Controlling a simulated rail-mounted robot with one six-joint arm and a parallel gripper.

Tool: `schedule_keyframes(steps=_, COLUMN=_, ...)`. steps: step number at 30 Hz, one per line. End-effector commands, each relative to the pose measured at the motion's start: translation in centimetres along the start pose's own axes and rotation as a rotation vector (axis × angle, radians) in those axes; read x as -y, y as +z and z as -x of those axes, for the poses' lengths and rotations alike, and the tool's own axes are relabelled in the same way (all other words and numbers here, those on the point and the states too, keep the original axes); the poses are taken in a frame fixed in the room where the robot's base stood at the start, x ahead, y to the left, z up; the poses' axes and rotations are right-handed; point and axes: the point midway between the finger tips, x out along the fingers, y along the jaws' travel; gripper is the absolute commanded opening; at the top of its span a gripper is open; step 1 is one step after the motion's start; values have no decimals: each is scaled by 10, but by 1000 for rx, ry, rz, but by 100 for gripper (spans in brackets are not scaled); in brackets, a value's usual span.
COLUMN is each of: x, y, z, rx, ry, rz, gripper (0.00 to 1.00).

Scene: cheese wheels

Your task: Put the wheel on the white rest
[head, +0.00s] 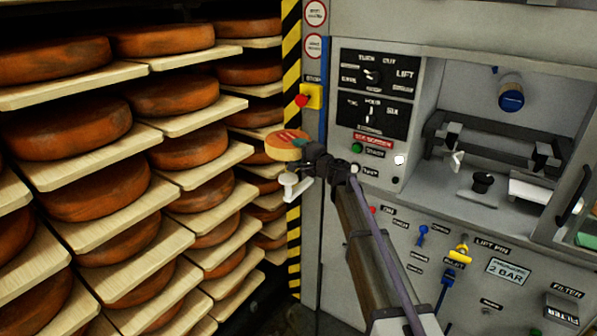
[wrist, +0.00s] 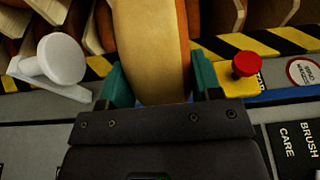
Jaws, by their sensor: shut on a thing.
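My gripper (head: 303,150) is shut on a small cheese wheel (head: 285,146) with an orange-brown rind. In the wrist view its teal fingers (wrist: 162,85) press the wheel (wrist: 152,45) from both sides, and its paler surface faces the camera. The wheel is held in the air in front of the striped post. A white bracket with a round knob (head: 291,184) sits just below the wheel and apart from it; it also shows at left in the wrist view (wrist: 62,58). A white block (head: 540,191) lies in the machine's recess. I cannot tell which white part is the rest.
Shelves of large brown wheels (head: 95,187) fill the left. A red stop button (head: 302,101) is close behind the held wheel, also right of the fingers in the wrist view (wrist: 246,64). The grey machine panel (head: 345,20) with switches and levers stands at right.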

Motion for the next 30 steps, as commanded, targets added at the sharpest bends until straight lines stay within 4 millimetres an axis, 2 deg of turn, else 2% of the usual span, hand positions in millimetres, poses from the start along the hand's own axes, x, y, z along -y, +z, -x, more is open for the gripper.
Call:
schedule_keyframes(steps=5, x=-6, y=0, z=0, rx=1, ry=-1, rz=-1, gripper=2)
schedule_keyframes(steps=13, x=-62, y=0, z=0, rx=0, ry=-1, rz=-1, gripper=2)
schedule_keyframes(steps=15, x=-67, y=0, z=0, rx=0, ry=-1, rz=-1, gripper=2)
schedule_keyframes(steps=19, x=-65, y=0, z=0, rx=0, ry=-1, rz=-1, gripper=2)
schedule_keyframes(steps=26, x=-102, y=0, z=0, rx=0, ry=-1, rz=-1, gripper=2)
schedule_keyframes(steps=30, x=-101, y=0, z=0, rx=0, ry=-1, rz=-1, gripper=2)
